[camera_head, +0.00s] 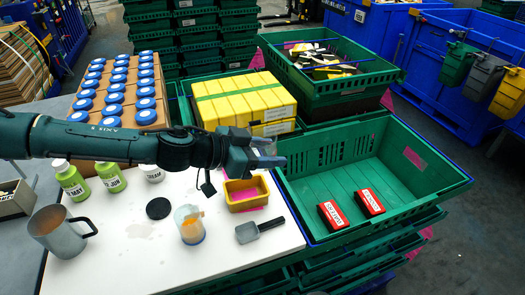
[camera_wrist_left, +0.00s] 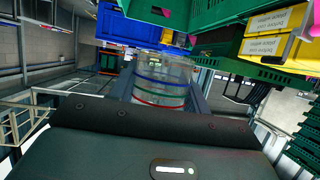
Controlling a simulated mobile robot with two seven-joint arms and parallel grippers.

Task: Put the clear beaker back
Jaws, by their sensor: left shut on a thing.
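My left gripper (camera_head: 268,156) reaches in from the left, above the table's right end, near the edge of the open green crate. In the left wrist view the gripper (camera_wrist_left: 160,98) is shut on a clear beaker (camera_wrist_left: 160,84) with blue, green and red rings around it. In the head view the held beaker is hard to make out at the fingertips. Below and left of the gripper, a clear cup (camera_head: 190,224) with orange-yellow contents stands on the white table. My right gripper is not in view.
The white table (camera_head: 125,262) also carries a grey metal jug (camera_head: 62,232), green bottles (camera_head: 72,181), a black disc (camera_head: 158,208), a yellow tray (camera_head: 247,194) and a grey scoop (camera_head: 258,229). The open green crate (camera_head: 318,170) holds two red packs (camera_head: 333,215). Blue-capped bottles fill a carton (camera_head: 150,117).

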